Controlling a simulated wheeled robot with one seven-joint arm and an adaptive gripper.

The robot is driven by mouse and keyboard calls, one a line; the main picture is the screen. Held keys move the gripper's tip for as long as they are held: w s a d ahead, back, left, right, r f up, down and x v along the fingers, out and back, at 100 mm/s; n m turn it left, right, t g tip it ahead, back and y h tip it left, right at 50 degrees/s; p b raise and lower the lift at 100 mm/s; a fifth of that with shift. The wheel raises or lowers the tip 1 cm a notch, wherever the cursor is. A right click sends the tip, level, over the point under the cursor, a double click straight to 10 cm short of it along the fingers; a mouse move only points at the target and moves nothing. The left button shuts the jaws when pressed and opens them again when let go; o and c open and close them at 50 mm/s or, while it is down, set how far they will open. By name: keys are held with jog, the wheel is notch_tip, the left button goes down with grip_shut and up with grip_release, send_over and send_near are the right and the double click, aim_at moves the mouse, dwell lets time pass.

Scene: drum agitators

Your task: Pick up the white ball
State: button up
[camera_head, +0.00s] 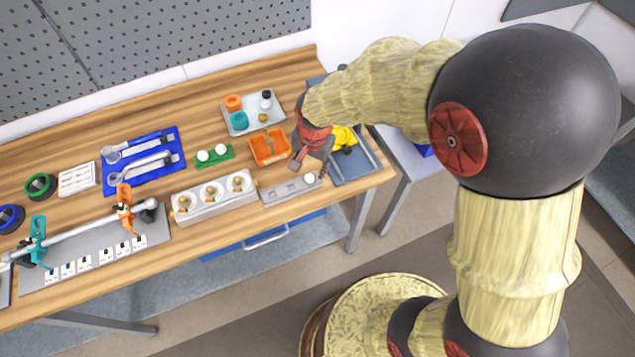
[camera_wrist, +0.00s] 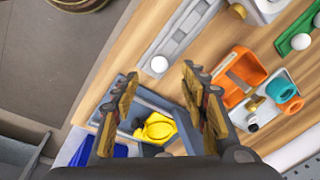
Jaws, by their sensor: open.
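A white ball (camera_head: 310,178) sits at the right end of a light grey slotted tray (camera_head: 279,194) near the table's front edge. In the wrist view this ball (camera_wrist: 159,64) lies just beyond my fingertips, between their lines. My gripper (camera_head: 309,170) is over the right part of the table, beside the ball, fingers apart and empty. In the wrist view my gripper (camera_wrist: 159,74) is open, and no contact with the ball shows. More white balls (camera_head: 203,155) sit in a green holder (camera_head: 228,161); one of these (camera_wrist: 300,41) shows at the wrist view's right.
An orange bin (camera_head: 270,158) stands behind the slotted tray. A white block with several round fittings (camera_head: 213,203) stands left of the slotted tray.

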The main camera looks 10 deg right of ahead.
aim_at(310, 177)
jog(key=shift+w+f+m, duration=0.15)
jog(key=shift+f, duration=0.45)
jog(key=shift+w+f+m, duration=0.1)
jog(key=shift+f+m, duration=0.05)
jog(key=shift+f, duration=0.45)
jog(key=shift+w+f+b, duration=0.2)
jog(key=shift+f+b, duration=0.05)
jog(key=shift+f, duration=0.65)
jog(key=shift+w+f+b, duration=0.2)
jog(key=shift+f+b, duration=0.1)
jog(key=shift+f, duration=0.55)
jog(key=shift+w+f+b, duration=0.2)
jog(key=shift+f+b, duration=0.05)
jog(key=shift+f, duration=0.65)
jog(key=shift+c, duration=0.8)
grip_shut()
